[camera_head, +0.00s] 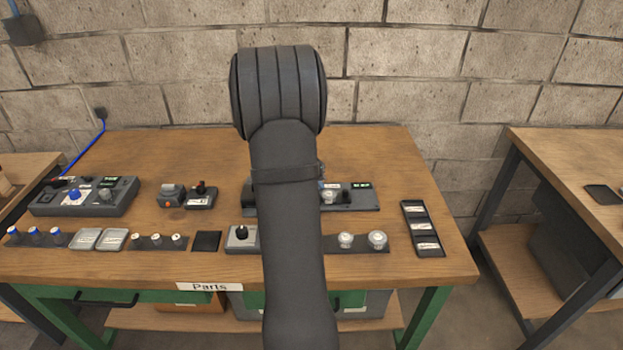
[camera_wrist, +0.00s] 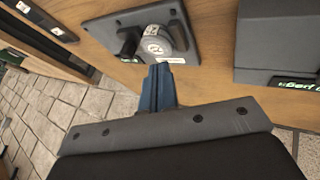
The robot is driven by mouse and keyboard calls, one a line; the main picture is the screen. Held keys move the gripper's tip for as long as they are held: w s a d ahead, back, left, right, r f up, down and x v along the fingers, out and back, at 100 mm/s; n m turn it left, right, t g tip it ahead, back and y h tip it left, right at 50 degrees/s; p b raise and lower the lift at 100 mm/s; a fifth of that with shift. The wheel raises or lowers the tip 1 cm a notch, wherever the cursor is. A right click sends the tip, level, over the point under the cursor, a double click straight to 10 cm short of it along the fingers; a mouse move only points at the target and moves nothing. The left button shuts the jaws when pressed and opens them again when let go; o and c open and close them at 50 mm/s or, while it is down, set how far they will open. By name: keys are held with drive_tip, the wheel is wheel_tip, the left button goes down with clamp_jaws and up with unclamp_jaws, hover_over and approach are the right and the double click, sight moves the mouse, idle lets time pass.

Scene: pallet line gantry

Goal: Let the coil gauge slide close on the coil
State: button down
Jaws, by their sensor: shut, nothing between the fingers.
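In the wrist view, my gripper (camera_wrist: 162,72) has its blue fingers together with nothing between them. Their tips are at the near edge of a dark plate (camera_wrist: 118,19). On the plate is a round grey part with a pale label (camera_wrist: 154,42), apparently the coil gauge. A black knob (camera_wrist: 128,46) stands beside it. I cannot tell whether the fingertips touch the round part, or make out the slide's gap to the coil. In the head view, my arm hides the gripper and part of this station; a round pale part (camera_head: 330,195) shows just right of the arm.
A grey box with a green display (camera_wrist: 283,80) is right of the plate in the wrist view. A dark three-slot rack (camera_head: 423,228) lies at the right of the wooden bench (camera_head: 210,150). A control box (camera_head: 85,196) and small parts stand left. The bench's back is clear.

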sight(346, 190)
drive_tip(key=x, duration=0.3)
drive_tip(key=shift+w+d+f, duration=0.1)
drive_tip(key=shift+d+f, duration=0.1)
drive_tip(key=shift+f, duration=0.05)
drive_tip(key=d, duration=0.2)
drive_tip(key=shift+d+r, duration=0.15)
drive_tip(key=shift+d, duration=0.75)
drive_tip(key=shift+d, duration=0.1)
drive_tip(key=shift+d, duration=1.05)
